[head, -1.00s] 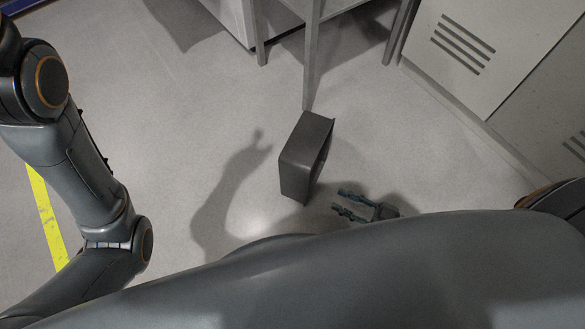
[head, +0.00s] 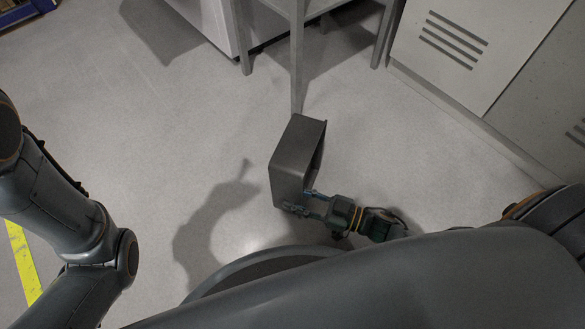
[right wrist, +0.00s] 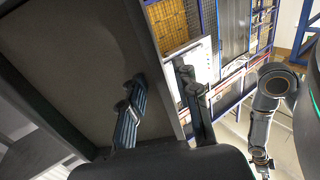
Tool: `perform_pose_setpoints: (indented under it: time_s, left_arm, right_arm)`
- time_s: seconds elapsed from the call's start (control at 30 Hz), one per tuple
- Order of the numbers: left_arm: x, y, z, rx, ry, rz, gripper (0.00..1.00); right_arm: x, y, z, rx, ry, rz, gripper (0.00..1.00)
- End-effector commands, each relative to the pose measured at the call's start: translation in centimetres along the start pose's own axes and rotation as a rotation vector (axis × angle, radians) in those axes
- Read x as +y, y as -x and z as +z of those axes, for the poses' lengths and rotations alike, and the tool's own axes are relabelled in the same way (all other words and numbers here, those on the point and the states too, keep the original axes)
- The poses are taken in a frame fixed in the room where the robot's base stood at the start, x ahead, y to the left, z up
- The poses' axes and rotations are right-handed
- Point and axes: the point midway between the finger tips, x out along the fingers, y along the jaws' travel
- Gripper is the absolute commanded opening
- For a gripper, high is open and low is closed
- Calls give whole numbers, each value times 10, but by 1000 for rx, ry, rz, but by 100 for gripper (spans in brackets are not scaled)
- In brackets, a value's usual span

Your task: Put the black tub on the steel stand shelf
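In the right wrist view, the tub (right wrist: 75,60) fills the left half. My right gripper (head: 308,201) is at the tub's near edge. In the right wrist view, the right gripper's fingers (right wrist: 160,95) straddle the tub's wall, one inside and one outside, with a gap still visible. A grey steel stand (head: 297,60) is just beyond the tub; its shelf is mostly out of frame. My left arm is at the left; its fingers are not clear.
Grey cabinets (head: 470,70) with vent slots stand at the upper right. The floor (head: 130,130) left of the tub is clear, with a yellow line (head: 24,265) at the far left. A wire-mesh fence (right wrist: 235,40) shows in the right wrist view.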

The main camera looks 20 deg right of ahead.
Motion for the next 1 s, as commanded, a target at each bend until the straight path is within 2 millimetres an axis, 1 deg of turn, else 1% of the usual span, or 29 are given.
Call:
perform_pose_setpoints:
  time_s: [0.03, 0.1, 0.2, 0.47, 0.5, 0.57, 0.6, 0.63, 1.0]
  left_arm:
    - [3, 12, -4, 0, 0, 0, 32]
    - [3, 16, -6, 0, 0, 0, 32]
    - [4, 19, -6, 0, 0, 1, 32]
    - [4, 18, -6, -1, 0, 1, 32]
    - [4, 18, -6, -1, 0, 1, 32]
    - [4, 18, -6, -1, 0, 1, 32]
    - [4, 18, -6, -1, 0, 1, 32]
    - [4, 18, -6, -1, 0, 1, 32]
    - [4, 18, -6, -2, 0, 0, 32]
  right_arm:
    - [-1, -8, 5, 4, 3, -2, 31]
    - [-1, -18, 4, 2, 2, -1, 31]
    - [0, -26, 2, 1, 2, -1, 31]
    - [0, -28, 0, -1, 1, 1, 31]
    - [0, -28, 0, -1, 1, 1, 23]
    - [0, -28, 0, -1, 1, 1, 11]
    - [0, -28, 0, -1, 1, 1, 3]
    - [0, -28, 0, -1, 1, 1, 0]
    - [0, -28, -1, 2, 3, 0, 0]
